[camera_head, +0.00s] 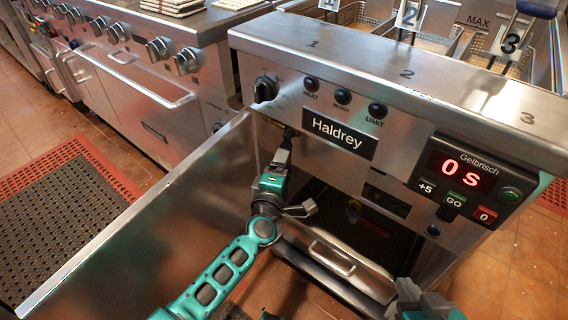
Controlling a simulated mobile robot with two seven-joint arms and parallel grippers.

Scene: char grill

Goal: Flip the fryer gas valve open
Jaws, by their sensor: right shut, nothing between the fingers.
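The fryer's front panel (330,100) carries the Haldrey label, and its cabinet below stands open.
The swung-out cabinet door (150,215) fills the left foreground beside my arm. A metal drawer or shelf with a handle (332,257) lies low in the cabinet. A timer (462,180) reads 0 s at right. Fryer baskets (355,18) are on top. A grill (140,50) stands left.

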